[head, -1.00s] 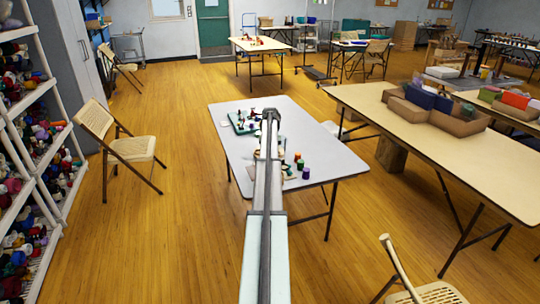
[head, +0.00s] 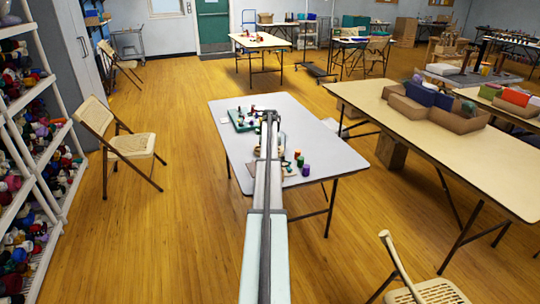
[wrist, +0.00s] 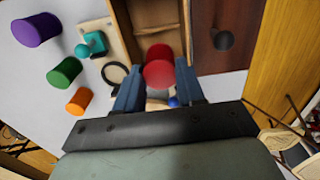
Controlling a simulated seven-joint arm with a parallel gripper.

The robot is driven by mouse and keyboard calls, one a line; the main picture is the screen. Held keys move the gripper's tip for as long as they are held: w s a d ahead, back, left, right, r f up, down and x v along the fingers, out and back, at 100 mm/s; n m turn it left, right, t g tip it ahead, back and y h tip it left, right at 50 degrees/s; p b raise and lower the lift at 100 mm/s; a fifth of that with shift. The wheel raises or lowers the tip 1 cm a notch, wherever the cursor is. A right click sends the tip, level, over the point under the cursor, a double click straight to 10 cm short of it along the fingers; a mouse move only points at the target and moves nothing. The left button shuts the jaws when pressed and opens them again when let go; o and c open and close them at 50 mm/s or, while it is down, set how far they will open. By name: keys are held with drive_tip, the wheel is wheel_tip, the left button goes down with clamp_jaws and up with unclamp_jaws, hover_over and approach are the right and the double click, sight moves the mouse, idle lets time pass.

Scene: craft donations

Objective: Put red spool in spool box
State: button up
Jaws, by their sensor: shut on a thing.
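In the wrist view the red spool (wrist: 158,72) sits between the two fingers of my gripper (wrist: 158,84), which is shut on it. The spool overlaps the near end of a tan wooden box (wrist: 122,28) in the picture. The box has an open inside with raised walls. I cannot tell the spool's height over it. In the head view my own arm hides the gripper and the red spool.
A purple spool (wrist: 37,30), a green spool (wrist: 64,71) and an orange spool (wrist: 79,101) are on the grey table (head: 335,150). A teal object (wrist: 90,45) and black ring (wrist: 115,72) lie left of the box. A dark board (wrist: 210,15) is right.

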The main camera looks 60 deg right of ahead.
drive_tip(key=shift+f, duration=0.9)
drive_tip(key=o, duration=0.9)
drive_tip(key=shift+r, duration=0.1)
drive_tip(key=shift+s+d+r, duration=0.1)
drive_tip(key=shift+r, duration=3.6)
